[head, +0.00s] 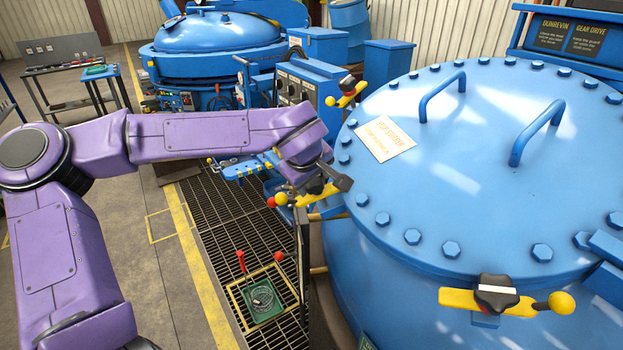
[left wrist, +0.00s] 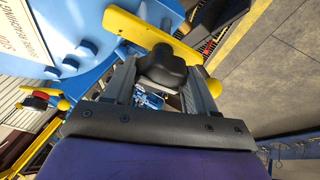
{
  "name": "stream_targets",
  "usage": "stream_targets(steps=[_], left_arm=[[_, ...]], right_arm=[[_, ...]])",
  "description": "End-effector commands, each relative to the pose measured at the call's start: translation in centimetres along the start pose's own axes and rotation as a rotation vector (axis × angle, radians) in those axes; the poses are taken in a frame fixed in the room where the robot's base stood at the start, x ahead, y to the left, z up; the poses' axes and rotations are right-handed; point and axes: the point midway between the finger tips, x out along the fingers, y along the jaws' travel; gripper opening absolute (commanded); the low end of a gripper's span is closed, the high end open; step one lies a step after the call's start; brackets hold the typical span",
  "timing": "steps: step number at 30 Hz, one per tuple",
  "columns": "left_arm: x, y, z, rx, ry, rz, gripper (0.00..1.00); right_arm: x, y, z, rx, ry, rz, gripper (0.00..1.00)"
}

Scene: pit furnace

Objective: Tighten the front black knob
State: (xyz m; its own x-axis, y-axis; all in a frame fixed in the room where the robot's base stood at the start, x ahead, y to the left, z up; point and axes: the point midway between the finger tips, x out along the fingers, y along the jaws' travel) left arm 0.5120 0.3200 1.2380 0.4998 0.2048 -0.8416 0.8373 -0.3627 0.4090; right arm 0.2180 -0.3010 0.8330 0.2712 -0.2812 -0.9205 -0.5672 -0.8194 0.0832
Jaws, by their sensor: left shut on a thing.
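My left gripper (head: 322,180) is at the left rim of the big blue furnace lid (head: 470,150), above a yellow clamp bar (head: 310,196). In the left wrist view its two fingers (left wrist: 164,72) are shut on a black knob (left wrist: 163,64), one on each side. That knob sits on the yellow clamp bar (left wrist: 150,35) with a yellow ball end; in the head view the gripper mostly hides it. Another black knob (head: 497,292) on a yellow bar stands free at the near rim. A third black knob (head: 347,85) is at the far left rim. My right gripper is not in view.
Two blue handles (head: 540,130) rise from the lid, and bolts ring its edge. A dark grating (head: 215,235) with a green plate (head: 262,300) lies below at left. A second blue furnace (head: 215,40) and a blue cabinet (head: 310,75) stand behind my left arm.

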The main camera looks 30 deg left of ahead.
Motion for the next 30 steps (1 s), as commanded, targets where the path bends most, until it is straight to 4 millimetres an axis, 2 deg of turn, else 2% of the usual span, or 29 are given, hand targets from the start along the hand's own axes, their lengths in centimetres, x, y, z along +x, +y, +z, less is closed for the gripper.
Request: stream_targets(steps=[1, 9, 10, 12, 23, 26, 30], left_arm=[[0.6, -0.7, 0.6, 0.005, -0.012, -0.023, 0.26], [0.6, -0.7, 0.6, 0.004, -0.012, -0.024, 0.26], [0.6, -0.7, 0.6, 0.004, -0.012, -0.024, 0.63], [0.6, -0.7, 0.6, 0.005, -0.012, -0.022, 0.81], [-0.2, -0.3, 0.3, 0.003, -0.005, -0.007, 0.81], [-1.9, -0.2, 0.4, 0.003, -0.003, -0.004, 0.81], [-5.3, -0.3, 0.4, 0.003, -0.004, -0.006, 0.81]], right_arm=[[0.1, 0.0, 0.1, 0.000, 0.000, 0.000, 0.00], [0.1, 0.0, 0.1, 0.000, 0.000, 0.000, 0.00], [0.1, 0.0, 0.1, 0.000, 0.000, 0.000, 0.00], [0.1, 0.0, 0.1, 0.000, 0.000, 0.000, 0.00], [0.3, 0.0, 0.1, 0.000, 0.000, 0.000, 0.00], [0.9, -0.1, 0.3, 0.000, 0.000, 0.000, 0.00], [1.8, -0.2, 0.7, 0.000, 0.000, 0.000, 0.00]])
